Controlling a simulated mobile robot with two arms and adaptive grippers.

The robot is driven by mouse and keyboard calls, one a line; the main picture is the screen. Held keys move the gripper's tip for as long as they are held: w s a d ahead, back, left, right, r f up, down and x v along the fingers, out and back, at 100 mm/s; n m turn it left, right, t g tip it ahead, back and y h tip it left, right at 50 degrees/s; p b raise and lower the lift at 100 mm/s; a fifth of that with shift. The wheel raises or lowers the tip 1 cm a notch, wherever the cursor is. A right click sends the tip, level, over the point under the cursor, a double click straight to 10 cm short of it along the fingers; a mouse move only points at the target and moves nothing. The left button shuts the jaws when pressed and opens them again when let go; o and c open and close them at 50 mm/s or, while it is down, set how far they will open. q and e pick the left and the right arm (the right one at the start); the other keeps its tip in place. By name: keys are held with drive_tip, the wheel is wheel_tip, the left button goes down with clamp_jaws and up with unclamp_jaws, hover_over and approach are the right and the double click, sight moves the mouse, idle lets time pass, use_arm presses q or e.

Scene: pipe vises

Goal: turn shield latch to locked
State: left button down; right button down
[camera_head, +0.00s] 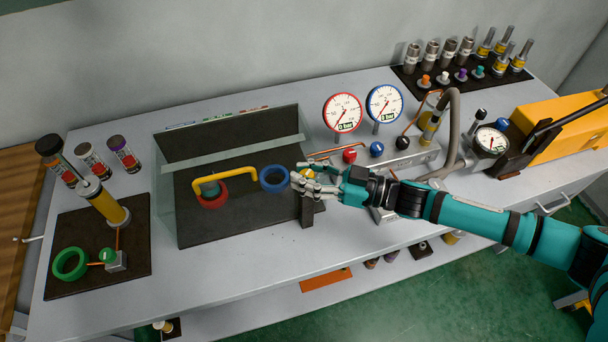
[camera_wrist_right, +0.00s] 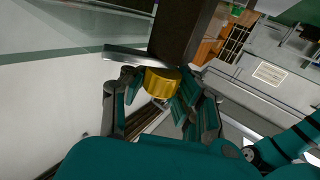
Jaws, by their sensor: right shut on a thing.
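My right gripper (camera_head: 318,184) reaches in from the right to the right end of the clear shield box. It is shut on a yellow round knob (camera_wrist_right: 161,82), which looks like the shield latch; the knob sits at a dark post (camera_head: 306,212). In the right wrist view the fingers (camera_wrist_right: 158,100) are on either side of the knob, and a flat metal piece (camera_wrist_right: 135,55) lies beside it. The fingers partly hide the knob in the head view, and I cannot tell the latch's position. The shield (camera_head: 234,152) has a clear front edge. My left gripper is not in view.
Gauges (camera_head: 343,113) and a grey hose (camera_head: 455,115) stand to the right. A green ring (camera_head: 69,264) is at far left. The table front is mostly clear.

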drive_tip(key=n+g+b, duration=0.1)
drive_tip(key=g, duration=0.1)
drive_tip(key=n+g+b, duration=0.1)
drive_tip(key=n+g, duration=0.1)
drive_tip(key=shift+w+d+f+y, duration=0.1)
drive_tip(key=shift+w+f+y, duration=0.1)
drive_tip(key=shift+y, duration=0.1)
drive_tip(key=n+g+b, duration=0.2)
drive_tip(key=g, duration=0.1)
drive_tip(key=shift+s+g, duration=0.1)
drive_tip(key=shift+g, duration=0.3)
drive_tip(key=shift+s+r+n+g+h+b, duration=0.15)
drive_tip(key=shift+n+g+h+b, duration=0.25)
drive_tip(key=shift+n+g+b, duration=0.55)
drive_tip(key=shift+w+r+n+g+h+b, duration=0.1)
drive_tip(key=shift+n+g+h+b, duration=0.4)
drive_tip(key=shift+g+b, duration=0.75)
drive_tip(key=shift+r+n+g+h+b, duration=0.3)
drive_tip(key=shift+n+g+h+b, duration=0.1)
drive_tip(key=shift+n+g+b, duration=0.4)
idle(1.0)
idle(1.3)
drive_tip(key=c, duration=1.4)
unclamp_jaws()
drive_tip(key=o, duration=0.4)
drive_tip(key=shift+f, duration=0.25)
